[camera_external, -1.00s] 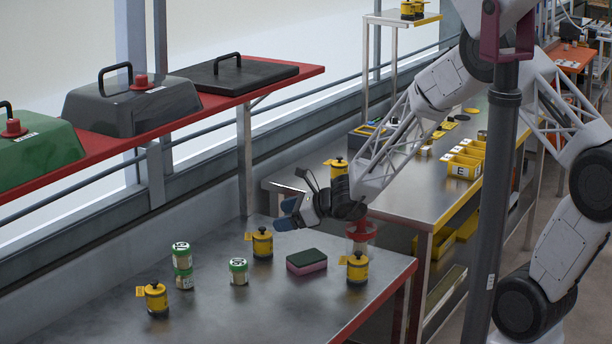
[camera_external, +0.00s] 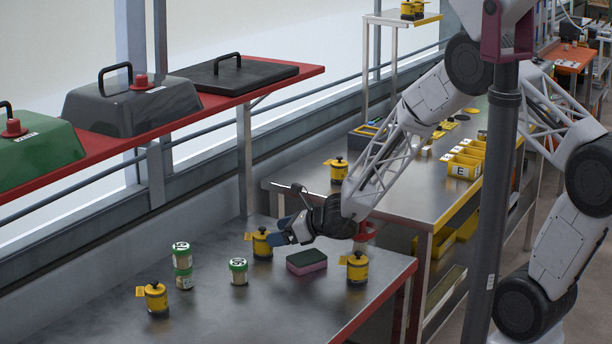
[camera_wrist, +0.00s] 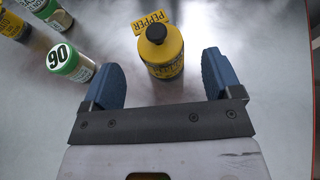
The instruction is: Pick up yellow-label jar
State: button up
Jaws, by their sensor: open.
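A yellow-label jar (camera_external: 262,246) with a dark cap and a small yellow tag stands upright on the metal table. In the wrist view this jar (camera_wrist: 164,54) has a tag reading PEPPER and stands just ahead of and between my blue fingers. My gripper (camera_wrist: 161,80) is open and empty, one finger to each side, with gaps to the jar. In the external view my gripper (camera_external: 282,232) is beside the jar on its right, and its finger overlaps the jar's edge there. Similar yellow jars stand at the front left (camera_external: 157,300) and at the right (camera_external: 357,269).
A green-lidded jar (camera_external: 238,272) stands left of the jar, with two more stacked (camera_external: 183,267) beyond it. A pink and dark sponge (camera_external: 307,262) lies to the right. A red shelf (camera_external: 300,80) with dark covers runs behind. The table's front (camera_external: 260,315) is clear.

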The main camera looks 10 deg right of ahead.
aim_at(262, 234)
jog(key=shift+w+a+f, duration=0.1)
jog(key=shift+a, duration=0.1)
jog(key=shift+x, duration=2.55)
jog(key=c, duration=1)
